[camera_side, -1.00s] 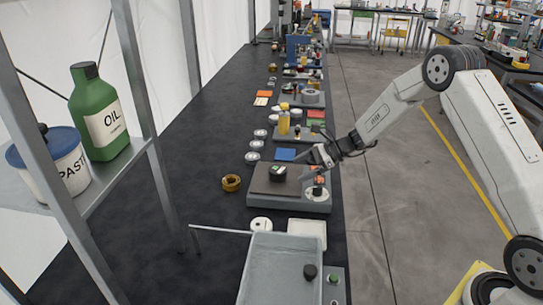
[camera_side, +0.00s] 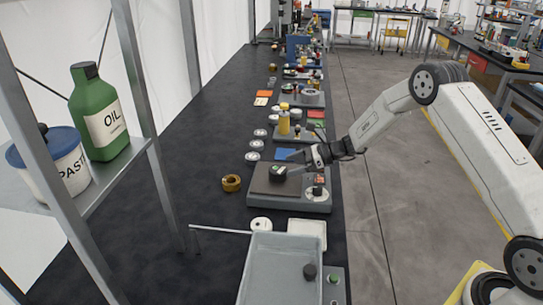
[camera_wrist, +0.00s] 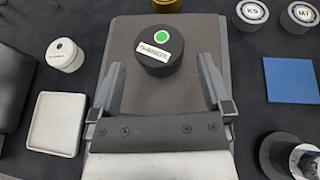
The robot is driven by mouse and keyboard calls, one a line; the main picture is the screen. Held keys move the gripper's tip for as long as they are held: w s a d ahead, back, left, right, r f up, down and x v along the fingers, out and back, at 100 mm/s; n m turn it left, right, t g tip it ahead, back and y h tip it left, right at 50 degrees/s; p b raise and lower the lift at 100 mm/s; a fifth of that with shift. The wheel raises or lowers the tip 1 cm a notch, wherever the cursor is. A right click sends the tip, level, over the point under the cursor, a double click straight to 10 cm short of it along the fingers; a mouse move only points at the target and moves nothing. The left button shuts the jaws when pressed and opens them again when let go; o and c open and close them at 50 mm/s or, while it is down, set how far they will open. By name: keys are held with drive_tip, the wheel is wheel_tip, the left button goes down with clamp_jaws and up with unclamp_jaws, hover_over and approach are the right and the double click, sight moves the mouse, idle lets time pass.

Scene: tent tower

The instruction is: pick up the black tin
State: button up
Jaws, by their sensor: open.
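The black tin (camera_side: 278,173) is a short round tin on the flat brown plate of a grey station (camera_side: 262,201). In the wrist view the black tin (camera_wrist: 160,52) has a green dot and a white label on its top. My gripper (camera_side: 288,165) is beside it on the right in the side view. In the wrist view my gripper (camera_wrist: 160,78) is open, its two fingers apart and pointing at the tin. The tin lies just beyond the fingertips, roughly centred between them. Nothing is between the fingers, and I cannot tell if either touches the tin.
A brass ring (camera_side: 231,183) lies left of the station. A blue square (camera_wrist: 291,79) and white discs lie nearby. A white tray (camera_wrist: 56,124) and a white round tin (camera_wrist: 65,55) are on the other side. A grey bin (camera_side: 276,265) stands at the front.

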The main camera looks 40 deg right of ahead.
sight(280, 169)
drive_tip(key=shift+x, duration=2.6)
drive_tip(key=shift+s+f, duration=0.1)
drive_tip(key=c, duration=1.2)
drive_tip(key=shift+c, duration=0.2)
drive_tip(key=shift+r, duration=0.6)
drive_tip(key=s+r, duration=1.1)
drive_tip(key=s, duration=0.3)
drive_tip(key=shift+r, duration=0.4)
